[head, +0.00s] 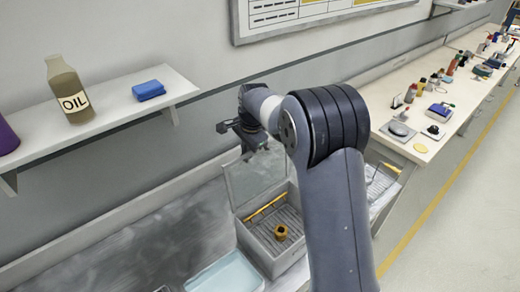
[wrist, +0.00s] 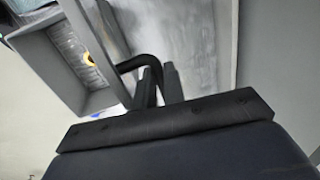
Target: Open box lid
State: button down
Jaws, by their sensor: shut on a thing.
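The grey box (head: 255,240) stands on the metal worktop. Its lid (head: 250,178) is raised, standing steeply up from the rear edge. Inside the box lie a yellow round part and a yellow rod on a ribbed floor. My gripper (head: 247,152) is at the lid's upper edge. In the wrist view the gripper (wrist: 162,82) is shut on a black curved handle (wrist: 133,62), beside the lid edge seen nearly end-on (wrist: 92,28). The box's open inside (wrist: 78,45) shows left of it. My arm hides part of the box's right side.
A pale blue tray (head: 228,273) sits on the worktop in front of the box. A wall shelf (head: 110,115) at left holds an oil bottle (head: 68,92) and a blue block (head: 148,90). A long bench (head: 395,130) with tools and bottles runs away at right.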

jog(key=shift+w+a+f, duration=0.2)
jog(key=shift+w+a, duration=0.15)
jog(key=shift+w, duration=0.15)
jog(key=shift+w+a+f, duration=0.2)
jog(key=shift+w+a, duration=0.15)
jog(key=shift+w, duration=0.1)
jog(key=shift+w+r, duration=0.1)
jog(key=shift+r, duration=0.05)
jog(key=c, duration=1.5)
grip_release()
jog(key=shift+w+a+f, duration=0.1)
jog(key=shift+a+f, duration=0.05)
jog(key=shift+f, duration=0.05)
jog(key=r, duration=0.3)
jog(key=s+d+r+b, duration=0.1)
jog(key=r, duration=0.3)
jog(key=s+r, duration=0.1)
jog(key=r, duration=0.3)
jog(key=shift+d+b, duration=0.2)
jog(key=shift+b, duration=0.1)
